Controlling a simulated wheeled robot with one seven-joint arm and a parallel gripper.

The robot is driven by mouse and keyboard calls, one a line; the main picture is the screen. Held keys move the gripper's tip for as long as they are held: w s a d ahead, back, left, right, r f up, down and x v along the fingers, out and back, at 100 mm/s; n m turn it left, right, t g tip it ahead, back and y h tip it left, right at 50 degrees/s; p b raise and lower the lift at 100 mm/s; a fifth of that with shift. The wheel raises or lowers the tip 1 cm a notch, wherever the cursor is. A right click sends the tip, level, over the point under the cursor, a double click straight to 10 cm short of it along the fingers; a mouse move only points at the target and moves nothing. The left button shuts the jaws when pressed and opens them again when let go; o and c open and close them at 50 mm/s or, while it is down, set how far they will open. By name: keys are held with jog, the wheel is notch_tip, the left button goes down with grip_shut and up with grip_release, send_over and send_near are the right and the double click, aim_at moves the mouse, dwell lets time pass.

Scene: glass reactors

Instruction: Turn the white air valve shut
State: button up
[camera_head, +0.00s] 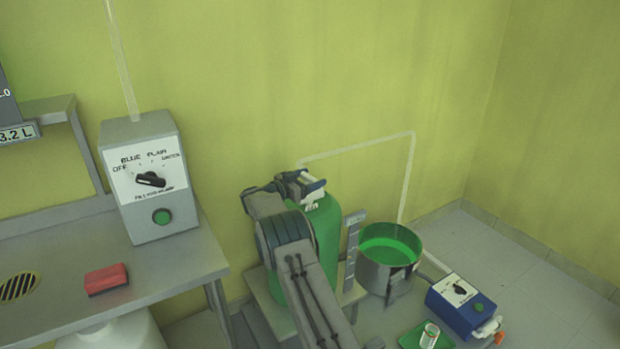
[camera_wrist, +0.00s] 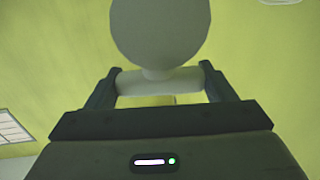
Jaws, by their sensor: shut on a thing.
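The white air valve (camera_head: 312,202) shows in small part at the top of a green vessel (camera_head: 326,240) in the head view. My gripper (camera_head: 308,185) is at the valve, and my arm hides part of both. In the wrist view my gripper (camera_wrist: 158,80) has its two dark fingers at either end of a white crossbar, the valve handle (camera_wrist: 150,84), and is shut on it. A pale round part (camera_wrist: 160,30) sits just beyond the handle. The handle's exact angle relative to the pipe cannot be told.
A blue control box (camera_head: 460,300) and green tray (camera_head: 415,338) are at lower right. A bench with a grey control box (camera_head: 160,225) and red block (camera_head: 106,279) stands left.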

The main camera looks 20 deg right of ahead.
jog(key=shift+m+g+h, duration=0.4)
jog(key=shift+m+g, duration=0.5)
jog(key=shift+g, duration=0.4)
jog(key=o, duration=1)
jog(key=a, duration=0.2)
jog(key=s+a, duration=0.1)
jog(key=a, duration=0.4)
jog(key=shift+s+a, duration=0.15)
jog(key=shift+a, duration=0.1)
jog(key=shift+r, duration=0.1)
